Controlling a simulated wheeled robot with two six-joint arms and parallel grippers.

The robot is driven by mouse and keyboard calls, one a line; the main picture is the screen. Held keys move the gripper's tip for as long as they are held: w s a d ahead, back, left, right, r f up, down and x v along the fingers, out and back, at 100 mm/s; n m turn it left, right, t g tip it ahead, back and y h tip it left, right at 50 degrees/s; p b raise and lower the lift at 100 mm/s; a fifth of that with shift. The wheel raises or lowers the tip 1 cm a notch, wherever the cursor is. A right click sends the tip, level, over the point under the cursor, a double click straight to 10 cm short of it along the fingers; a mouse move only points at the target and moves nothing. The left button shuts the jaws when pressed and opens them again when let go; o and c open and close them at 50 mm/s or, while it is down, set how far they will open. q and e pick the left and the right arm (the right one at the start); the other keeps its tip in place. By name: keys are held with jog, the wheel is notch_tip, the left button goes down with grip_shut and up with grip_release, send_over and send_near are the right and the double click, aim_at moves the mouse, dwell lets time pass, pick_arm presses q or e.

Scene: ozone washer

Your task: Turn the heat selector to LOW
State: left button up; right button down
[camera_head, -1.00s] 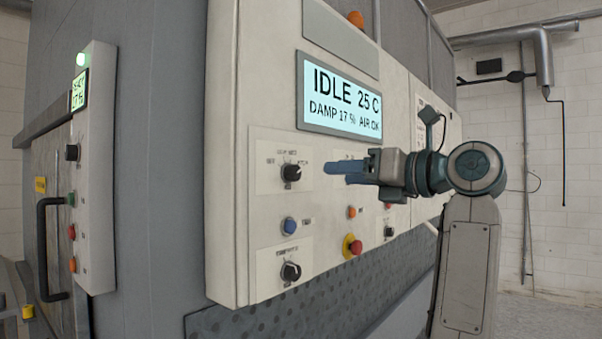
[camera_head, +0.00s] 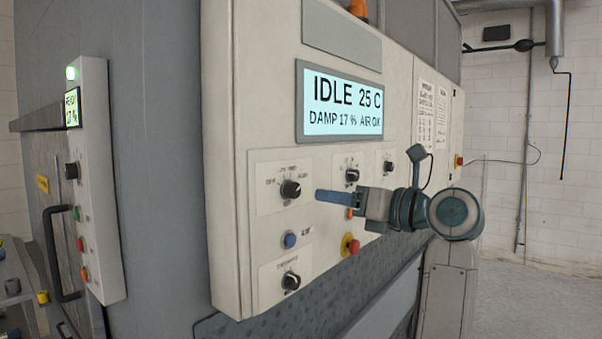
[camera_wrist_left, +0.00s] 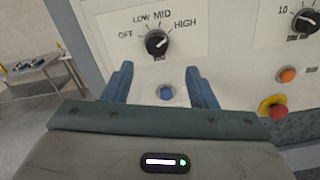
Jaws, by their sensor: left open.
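The heat selector is a black knob (camera_head: 290,189) on a pale plate of the control panel, below the display at its left end. In the left wrist view the knob (camera_wrist_left: 157,42) has OFF, LOW, MID and HIGH around it, and its pale mark seems to point toward the HIGH side. My left gripper (camera_head: 320,195) is just right of the knob in the head view, its blue fingers pointing at it. In the left wrist view the open fingers (camera_wrist_left: 157,70) straddle the area below the knob, empty and apparently not touching it. My right gripper is not in view.
The display (camera_head: 340,102) reads IDLE 25 C. A blue button (camera_head: 289,239) and another knob (camera_head: 291,281) lie below the selector. A red and yellow emergency stop (camera_head: 350,245) is below my gripper. More knobs are to the right. A side panel (camera_head: 95,180) stands left.

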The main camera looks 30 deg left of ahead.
aim_at(296, 191)
pick_arm(q)
jog(key=a+p, duration=0.3)
jog(key=a, duration=0.1)
jog(key=a+p, duration=0.3)
jog(key=a, duration=0.1)
jog(key=shift+w+a+r, duration=0.1)
jog(key=shift+w+a, duration=0.1)
jog(key=shift+a, duration=0.1)
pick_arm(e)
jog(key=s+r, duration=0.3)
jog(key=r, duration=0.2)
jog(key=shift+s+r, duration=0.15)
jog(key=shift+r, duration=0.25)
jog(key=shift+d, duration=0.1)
